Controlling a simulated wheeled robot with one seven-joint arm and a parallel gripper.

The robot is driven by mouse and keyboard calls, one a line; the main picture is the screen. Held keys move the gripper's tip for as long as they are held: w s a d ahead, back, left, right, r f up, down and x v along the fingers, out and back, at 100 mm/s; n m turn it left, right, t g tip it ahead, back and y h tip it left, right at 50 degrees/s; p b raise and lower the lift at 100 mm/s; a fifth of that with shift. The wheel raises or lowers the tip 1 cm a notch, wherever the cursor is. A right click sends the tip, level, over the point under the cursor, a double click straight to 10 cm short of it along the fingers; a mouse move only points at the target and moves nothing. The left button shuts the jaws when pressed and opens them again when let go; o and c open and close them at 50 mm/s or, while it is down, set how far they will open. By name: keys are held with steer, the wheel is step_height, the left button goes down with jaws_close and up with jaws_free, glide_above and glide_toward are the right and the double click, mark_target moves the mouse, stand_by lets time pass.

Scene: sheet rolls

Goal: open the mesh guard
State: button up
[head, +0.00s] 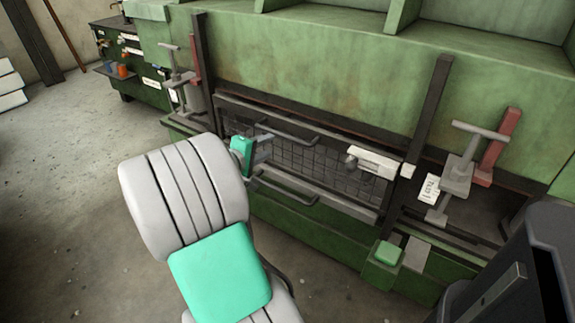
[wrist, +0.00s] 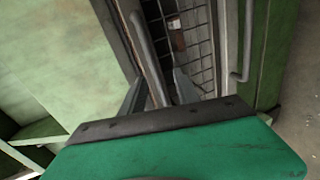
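The mesh guard (head: 318,164) is a dark wire grid in a metal frame, set upright in the front of the green machine. It also shows in the wrist view (wrist: 202,48). A grey upper handle bar (head: 291,132) and a lower handle bar (head: 284,188) stand out from it. My gripper (head: 265,147) is at the guard's left part, close to the upper bar. In the wrist view my gripper (wrist: 158,92) has its two fingers apart, with the upper bar (wrist: 149,58) appearing between them. I cannot tell whether they touch it. The guard looks closed.
A white latch-like block (head: 378,163) sits at the guard's right side. Dark posts (head: 432,112) and clamps with red parts (head: 497,146) flank the opening. A green button box (head: 386,255) projects below right. A dark cabinet (head: 130,62) stands far left; the floor (head: 70,190) at left is clear.

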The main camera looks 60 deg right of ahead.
mark_target(286, 138)
steer(key=shift+g+h, duration=0.3)
steer(key=shift+g, duration=0.1)
steer(key=x, duration=0.3)
steer(key=s+x, duration=0.1)
steer(key=x, duration=0.2)
steer(key=b+x, duration=0.1)
steer(key=x, duration=0.2)
steer(key=shift+s+d+r, duration=0.2)
steer(key=shift+s+r, duration=0.05)
steer(key=shift+c, duration=0.6)
jaws_close()
